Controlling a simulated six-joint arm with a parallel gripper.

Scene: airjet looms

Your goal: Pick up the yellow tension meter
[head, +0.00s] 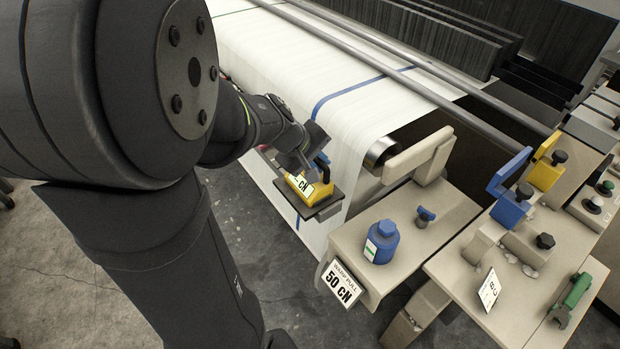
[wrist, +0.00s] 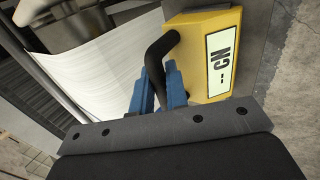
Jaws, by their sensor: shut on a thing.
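The yellow tension meter (head: 299,187) is at the side of the loom in the head view, over a small dark shelf (head: 322,208). It fills the upper right of the wrist view (wrist: 193,40), where its white label reads "-- CN". A black curved handle (wrist: 155,57) rises from its side. My gripper (head: 321,161) is above the meter, its blue fingers (wrist: 160,88) closed around that handle. In the head view my arm covers part of the meter. I cannot tell whether the meter still touches the shelf.
A beige bench with a blue bottle (head: 382,241) and a "50 CN" sign (head: 341,285) stands to the right. White warp sheet (head: 345,110) runs behind the meter. Blue (head: 511,205) and yellow (head: 547,170) clamps and a green tool (head: 572,298) are farther right.

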